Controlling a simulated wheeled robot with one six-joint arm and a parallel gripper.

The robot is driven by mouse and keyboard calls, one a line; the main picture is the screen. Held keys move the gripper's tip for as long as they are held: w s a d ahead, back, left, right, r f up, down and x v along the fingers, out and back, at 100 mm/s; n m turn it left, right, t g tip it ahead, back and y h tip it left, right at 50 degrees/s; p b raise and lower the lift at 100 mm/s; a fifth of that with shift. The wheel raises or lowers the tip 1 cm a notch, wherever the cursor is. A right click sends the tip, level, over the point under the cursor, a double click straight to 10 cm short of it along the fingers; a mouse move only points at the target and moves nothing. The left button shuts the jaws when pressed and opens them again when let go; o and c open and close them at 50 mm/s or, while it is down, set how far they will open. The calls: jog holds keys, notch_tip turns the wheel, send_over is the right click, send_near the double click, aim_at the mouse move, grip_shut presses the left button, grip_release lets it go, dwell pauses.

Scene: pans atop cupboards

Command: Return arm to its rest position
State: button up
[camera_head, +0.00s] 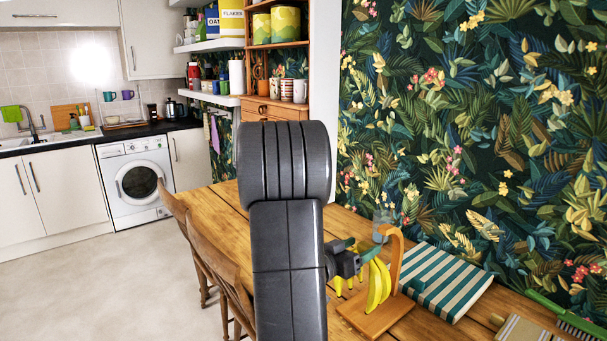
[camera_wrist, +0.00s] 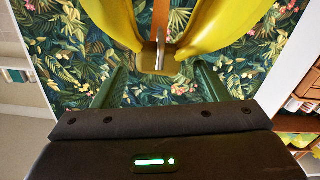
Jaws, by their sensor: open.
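My gripper (camera_head: 357,249) is in front of a wooden banana stand (camera_head: 394,264) on the table, its green fingers beside the top of the bananas. The yellow bananas (camera_head: 376,287) hang from the stand's hook. In the wrist view, my gripper's two green fingers (camera_wrist: 161,72) are spread apart with a gap between them. The bananas (camera_wrist: 218,25) and their joined stem end show just beyond that gap. I cannot tell whether a finger touches them. My dark arm hides part of the table in the head view.
The wooden table (camera_head: 222,205) runs along the leafy wall. Wooden chairs (camera_head: 205,235) stand at left, with open floor (camera_head: 110,285) beyond.

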jog(key=p+v, duration=0.1)
jog(key=v, duration=0.5)
jog(key=shift+s+r, duration=0.15)
jog(key=shift+r, duration=0.1)
jog(key=shift+a, duration=0.15)
